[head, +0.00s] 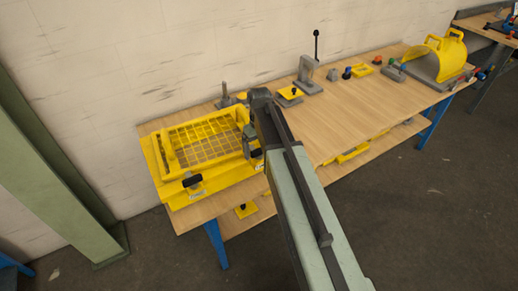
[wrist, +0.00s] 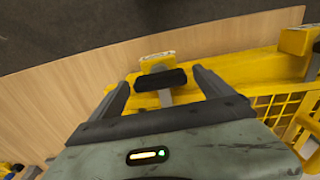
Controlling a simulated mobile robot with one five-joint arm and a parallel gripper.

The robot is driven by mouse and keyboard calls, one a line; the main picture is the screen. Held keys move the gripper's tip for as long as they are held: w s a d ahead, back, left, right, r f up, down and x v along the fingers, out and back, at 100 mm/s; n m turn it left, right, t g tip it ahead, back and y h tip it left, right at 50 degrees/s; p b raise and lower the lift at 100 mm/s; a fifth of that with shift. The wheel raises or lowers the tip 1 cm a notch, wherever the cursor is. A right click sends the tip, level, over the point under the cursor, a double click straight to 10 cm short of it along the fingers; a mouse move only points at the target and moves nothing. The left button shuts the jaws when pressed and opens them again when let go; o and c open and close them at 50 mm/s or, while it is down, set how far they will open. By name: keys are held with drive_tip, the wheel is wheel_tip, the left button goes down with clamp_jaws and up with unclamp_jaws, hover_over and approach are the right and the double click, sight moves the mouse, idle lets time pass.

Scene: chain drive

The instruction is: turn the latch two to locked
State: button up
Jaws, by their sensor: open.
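A yellow box with a mesh lid (head: 163,183) stands at the left end of the bench. One latch with a black handle (head: 192,181) is on its front side. A second black-handled latch (head: 255,153) is at its right side, partly hidden by my arm. My gripper (head: 250,140) is over this right side. In the wrist view, my gripper (wrist: 165,88) is open, its fingers on either side of a latch's black handle (wrist: 161,79). The handle lies crosswise over a grey piece; I see no clear finger contact. Which latch is number two is not readable.
The wooden bench top (head: 365,110) is clear in its middle. Grey fixtures, including a bracket (head: 308,75), and small parts line its back. A yellow curved guard (head: 437,55) stands at the far right. A green post (head: 50,165) rises at left.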

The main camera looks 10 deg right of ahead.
sight(259, 149)
wheel_tip(259, 149, up, 8)
drive_tip(key=p, duration=0.7)
drive_tip(key=shift+f, duration=0.15)
drive_tip(key=shift+f, duration=0.15)
drive_tip(key=f+b, duration=0.1)
drive_tip(key=s+f+b, duration=0.1)
drive_tip(key=f+b, duration=0.1)
drive_tip(key=shift+a+f, duration=0.1)
drive_tip(key=shift+f, duration=0.05)
drive_tip(key=s+f+m+b, duration=0.3)
drive_tip(key=s+f+b, duration=0.1)
drive_tip(key=s, duration=0.9)
drive_tip(key=shift+a+f+m+b, duration=0.2)
drive_tip(key=shift+m+b, duration=0.2)
